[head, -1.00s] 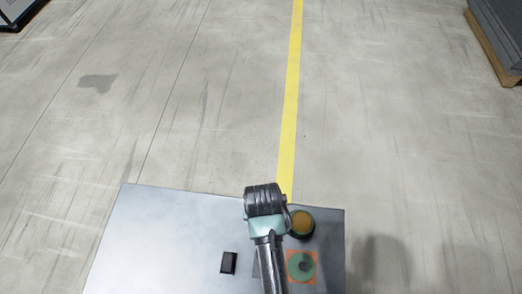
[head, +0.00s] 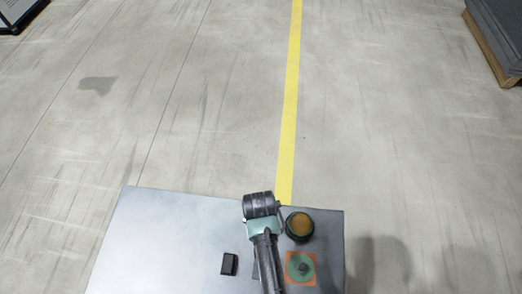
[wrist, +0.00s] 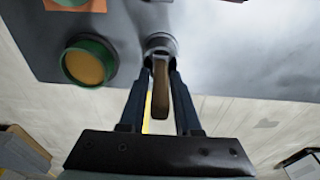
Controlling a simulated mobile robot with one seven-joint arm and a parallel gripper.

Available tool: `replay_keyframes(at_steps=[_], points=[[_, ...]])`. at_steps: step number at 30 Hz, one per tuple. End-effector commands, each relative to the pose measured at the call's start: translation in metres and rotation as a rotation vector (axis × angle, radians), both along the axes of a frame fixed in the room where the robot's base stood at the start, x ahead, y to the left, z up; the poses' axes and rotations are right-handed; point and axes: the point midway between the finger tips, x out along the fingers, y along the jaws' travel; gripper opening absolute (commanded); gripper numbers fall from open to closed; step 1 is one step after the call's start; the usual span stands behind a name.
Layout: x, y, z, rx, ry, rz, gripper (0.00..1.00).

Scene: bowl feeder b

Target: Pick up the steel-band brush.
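The steel-band brush shows in the wrist view as a brown handle (wrist: 160,95) with a round grey head (wrist: 160,43) at its far end, over the grey table. My gripper (wrist: 160,68) has its two dark fingers on either side of the handle. Narrow gaps show beside the handle, so the fingers look open around it; contact at the tips is hard to make out. In the head view my gripper (head: 282,217) and wrist are near the table's far edge and mostly hide the brush.
A green round container with an orange-brown top (head: 300,226) stands close to the right of my gripper; it also shows in the wrist view (wrist: 86,62). An orange square with a green disc (head: 301,267) is nearer. A small black block (head: 229,264) lies left. The table's (head: 165,230) left side is clear.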

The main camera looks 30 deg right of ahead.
Motion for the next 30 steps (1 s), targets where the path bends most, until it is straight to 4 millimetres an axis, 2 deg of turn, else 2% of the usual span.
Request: replay_keyframes(at_steps=[1,4,5,20,26,30], points=[[0.000,0.000,0.000,0.000,0.000,0.000,0.21],[0.000,0.000,0.000,0.000,0.000,0.000,0.03],[0.000,0.000,0.000,0.000,0.000,0.000,0.00],[0.000,0.000,0.003,-0.001,-0.001,0.000,0.00],[0.001,0.000,0.018,-0.001,-0.003,0.001,0.00],[0.001,0.000,0.036,-0.001,-0.003,0.002,0.00]])
